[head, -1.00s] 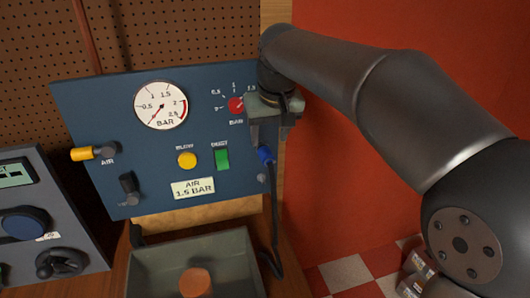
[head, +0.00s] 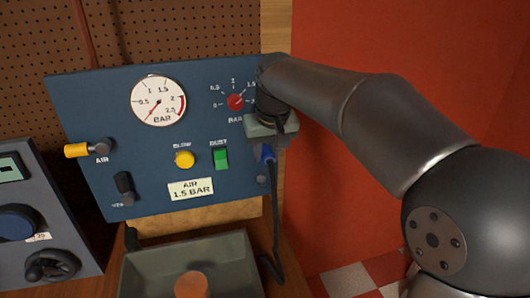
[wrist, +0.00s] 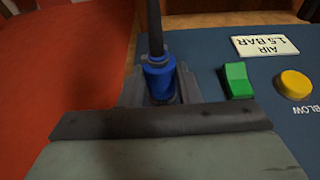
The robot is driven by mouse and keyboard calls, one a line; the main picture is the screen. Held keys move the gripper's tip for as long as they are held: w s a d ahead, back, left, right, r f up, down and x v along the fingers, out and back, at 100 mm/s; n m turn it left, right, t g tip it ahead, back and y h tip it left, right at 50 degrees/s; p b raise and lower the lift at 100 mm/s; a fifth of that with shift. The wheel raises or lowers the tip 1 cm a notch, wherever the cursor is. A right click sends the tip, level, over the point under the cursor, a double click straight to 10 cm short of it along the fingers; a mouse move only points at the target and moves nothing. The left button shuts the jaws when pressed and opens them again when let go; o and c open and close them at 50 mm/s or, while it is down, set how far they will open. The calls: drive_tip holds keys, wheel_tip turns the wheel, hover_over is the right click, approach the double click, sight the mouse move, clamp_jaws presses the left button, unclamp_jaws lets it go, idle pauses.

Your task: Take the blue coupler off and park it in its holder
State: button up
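The blue coupler (head: 267,154) is at the right edge of the blue panel, with a black hose hanging from it. It also shows in the wrist view (wrist: 159,78), with the hose running up from it. My gripper (wrist: 160,90) has its grey fingers on both sides of the coupler. In the head view, my gripper (head: 270,143) is at the coupler's upper end. I cannot tell whether the fingers press on it. What the coupler sits on is hidden by my gripper. I cannot make out its holder for certain.
The blue panel (head: 100,180) carries a gauge (head: 158,101), a red knob (head: 235,102), a yellow button (head: 184,160), a green switch (head: 220,158) and a yellow-ended air valve (head: 88,149). A grey tray (head: 232,262) with an orange round piece (head: 192,285) stands below. The hose hangs right of the tray.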

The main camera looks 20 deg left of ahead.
drive_tip(key=shift+s, duration=0.15)
drive_tip(key=shift+c, duration=0.5)
drive_tip(key=s+d+b, duration=0.1)
drive_tip(key=s, duration=0.1)
drive_tip(key=shift+s+d+b, duration=0.3)
drive_tip(key=shift+d+b, duration=0.1)
drive_tip(key=p+v, duration=0.2)
drive_tip(key=v, duration=0.1)
drive_tip(key=shift+s, duration=0.1)
idle(0.4)
